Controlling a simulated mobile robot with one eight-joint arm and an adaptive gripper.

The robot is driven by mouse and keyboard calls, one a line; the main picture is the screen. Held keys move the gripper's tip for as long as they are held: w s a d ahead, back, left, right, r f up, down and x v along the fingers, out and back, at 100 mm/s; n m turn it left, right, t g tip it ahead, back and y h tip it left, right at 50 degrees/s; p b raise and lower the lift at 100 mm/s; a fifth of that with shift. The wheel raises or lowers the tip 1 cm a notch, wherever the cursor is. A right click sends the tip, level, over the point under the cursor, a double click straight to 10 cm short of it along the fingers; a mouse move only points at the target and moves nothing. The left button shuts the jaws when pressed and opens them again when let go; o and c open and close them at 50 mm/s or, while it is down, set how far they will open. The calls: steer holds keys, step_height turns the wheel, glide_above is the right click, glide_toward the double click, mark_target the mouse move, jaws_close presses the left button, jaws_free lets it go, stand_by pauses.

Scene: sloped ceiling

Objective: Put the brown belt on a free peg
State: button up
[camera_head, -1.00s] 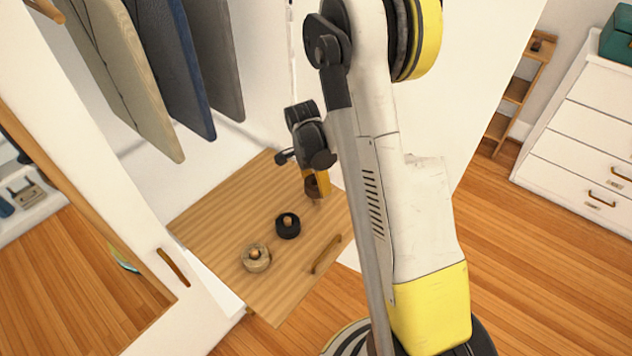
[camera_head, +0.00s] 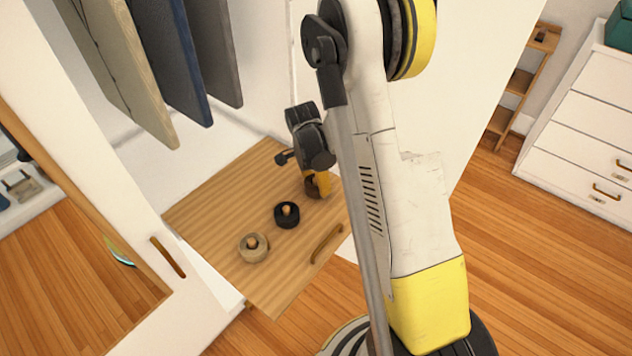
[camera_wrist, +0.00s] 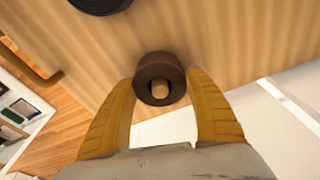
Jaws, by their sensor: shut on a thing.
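The brown belt (camera_wrist: 160,78) is rolled into a ring. In the wrist view it sits between the two orange fingers of my gripper (camera_wrist: 160,90), which is shut on it. A round wooden peg end (camera_wrist: 160,89) shows inside the ring, so the belt appears to be around this peg; whether it touches the board is hard to tell. In the head view my gripper (camera_head: 317,187) is over the far right part of the wooden peg board (camera_head: 225,200), partly hiding the belt (camera_head: 311,185).
A black belt (camera_head: 287,215) and a beige belt (camera_head: 254,248) are around two other pegs. The board's handle (camera_head: 327,243) is at its front edge. Hanging garments (camera_head: 190,60) are above left, an open door (camera_head: 165,270) lies left, and a white dresser (camera_head: 580,140) stands right.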

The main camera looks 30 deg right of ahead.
steer(key=o, duration=1.3)
steer(key=shift+r, duration=0.15)
step_height(320, 180, up, 12)
steer(key=a, duration=0.2)
steer(key=s+a+r+n+t, duration=0.3)
steer(key=s+a+r+n, duration=0.4)
steer(key=r, duration=0.3)
steer(key=s+a+r+n+t, duration=0.1)
steer(key=s+a+n, duration=0.1)
steer(key=s+n, duration=0.1)
steer(key=s+a+r+n+t+y, duration=0.1)
steer(key=s+a+n, duration=0.1)
steer(key=s+n, duration=0.1)
steer(key=s+a+r+n+t, duration=0.1)
steer(key=s+a+n+t, duration=0.1)
steer(key=s+n, duration=0.2)
steer(key=shift+s+a+r+y, duration=0.15)
steer(key=shift+s+a+y, duration=0.1)
steer(key=shift+s+y, duration=0.15)
